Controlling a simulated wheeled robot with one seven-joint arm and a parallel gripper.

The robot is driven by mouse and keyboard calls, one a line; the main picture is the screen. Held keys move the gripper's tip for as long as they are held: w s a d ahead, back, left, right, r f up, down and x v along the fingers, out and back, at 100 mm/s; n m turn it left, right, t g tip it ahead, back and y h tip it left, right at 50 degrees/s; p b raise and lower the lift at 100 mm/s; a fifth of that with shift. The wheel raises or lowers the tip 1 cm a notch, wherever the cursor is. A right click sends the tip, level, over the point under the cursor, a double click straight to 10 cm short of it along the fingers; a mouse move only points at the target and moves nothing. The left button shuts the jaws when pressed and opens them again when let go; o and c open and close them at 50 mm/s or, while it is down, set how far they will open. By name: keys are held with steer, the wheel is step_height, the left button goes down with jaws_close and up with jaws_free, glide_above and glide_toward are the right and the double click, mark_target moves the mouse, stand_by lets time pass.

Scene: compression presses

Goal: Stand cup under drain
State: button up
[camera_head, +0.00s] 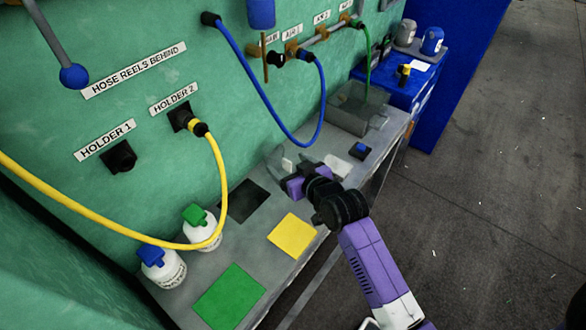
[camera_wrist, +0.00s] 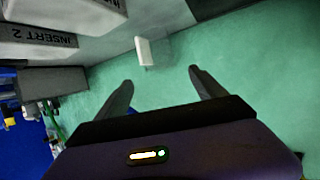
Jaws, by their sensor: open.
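A small white upright piece (camera_wrist: 144,52) shows in the wrist view, beyond and between my fingertips, against the green wall; I cannot tell whether it is the cup. A white patch (camera_head: 287,164) shows beside my gripper in the head view, partly hidden. My gripper (camera_wrist: 160,78) is open, with nothing between its fingers. In the head view my gripper is low over the bench near the wall. A blue cylinder (camera_head: 260,12) hangs on the wall above, cut off by the frame; no drain is clearly identifiable.
The grey bench (camera_head: 180,297) carries a yellow square (camera_head: 292,236), a green square (camera_head: 229,298) and two white bottles. A blue hose (camera_head: 262,105) loops down the wall.

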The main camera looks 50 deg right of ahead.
steer(key=shift+n+y, duration=0.4)
steer(key=s+a, duration=0.2)
steer(key=s, duration=0.1)
steer(key=s+a+f, duration=0.1)
steer(key=s+a, duration=0.5)
steer(key=shift+s+f, duration=0.2)
steer(key=s+a+r+n+y, duration=0.1)
steer(key=s+a+r, duration=0.2)
steer(key=s, duration=0.4)
steer(key=s+a+r+n+t+y, duration=0.1)
steer(key=s+a+r, duration=0.3)
steer(key=s+a, duration=0.2)
steer(key=s+a+r+n+t+y, duration=0.1)
steer(key=s+a+r+y, duration=0.1)
steer(key=s, duration=0.7)
steer(key=shift+s+a+r, duration=0.2)
steer(key=shift+a+r, duration=0.55)
steer(key=shift+a, duration=0.5)
steer(key=shift+f, duration=0.1)
